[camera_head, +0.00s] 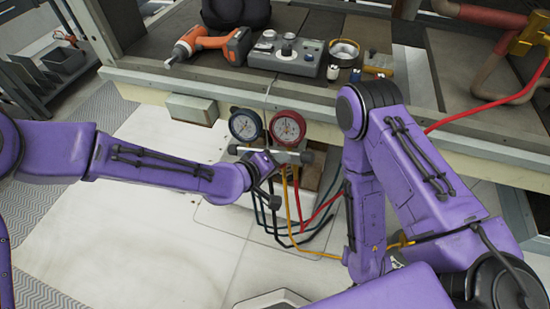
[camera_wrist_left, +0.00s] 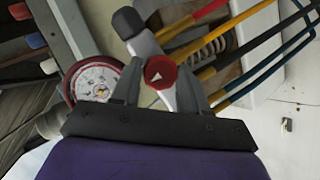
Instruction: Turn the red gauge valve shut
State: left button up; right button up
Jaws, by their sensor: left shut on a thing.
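The gauge manifold hangs at the bench's front edge, with a blue-rimmed gauge (camera_head: 245,125) on the left and a red-rimmed gauge (camera_head: 287,127) on the right. My left gripper (camera_head: 266,168) is just below the gauges. In the left wrist view, the red valve knob (camera_wrist_left: 160,72), marked with a pale triangle, sits between the fingers of my left gripper (camera_wrist_left: 160,80), which is shut on it. The red-rimmed gauge also shows there (camera_wrist_left: 96,80), left of the fingers. The knob is hidden in the head view. My right arm is folded at the right; its gripper is out of view.
Yellow, red and dark hoses (camera_head: 293,205) hang below the manifold, close to my left gripper. The pale floor at left is clear.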

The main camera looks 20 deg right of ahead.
dwell(0.4)
pick_arm(q)
jog(key=o, duration=1)
jog(key=shift+o, duration=0.2)
jog(key=v, duration=1)
jog(key=shift+a+r, duration=0.2)
